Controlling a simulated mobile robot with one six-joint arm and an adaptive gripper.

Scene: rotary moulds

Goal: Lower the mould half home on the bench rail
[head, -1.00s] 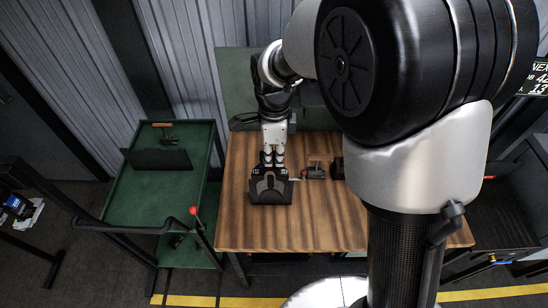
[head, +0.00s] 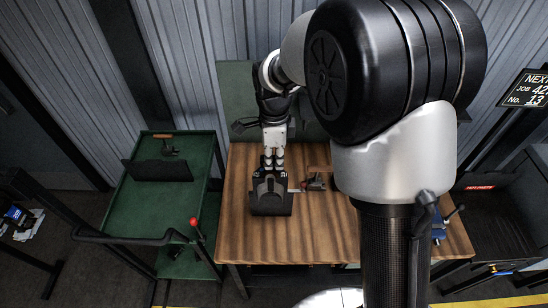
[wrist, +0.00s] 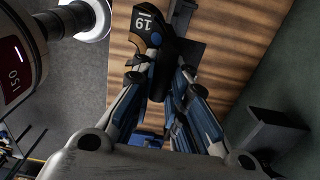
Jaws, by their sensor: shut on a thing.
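My gripper (head: 273,166) points down over the wooden bench and is shut on the dark mould half (head: 270,198). In the head view the mould half looks upright at the bench's left part. I cannot tell whether its underside touches the bench. A thin grey strip, perhaps the bench rail (head: 296,190), shows at its right side; the rest is hidden behind the mould half.
A small dark clamp-like fitting (head: 316,182) stands just right of the mould half. The wooden bench (head: 255,240) is clear in front. A green cart (head: 165,215) with a dark plate stands left. A blue item (head: 440,232) is at the bench's right.

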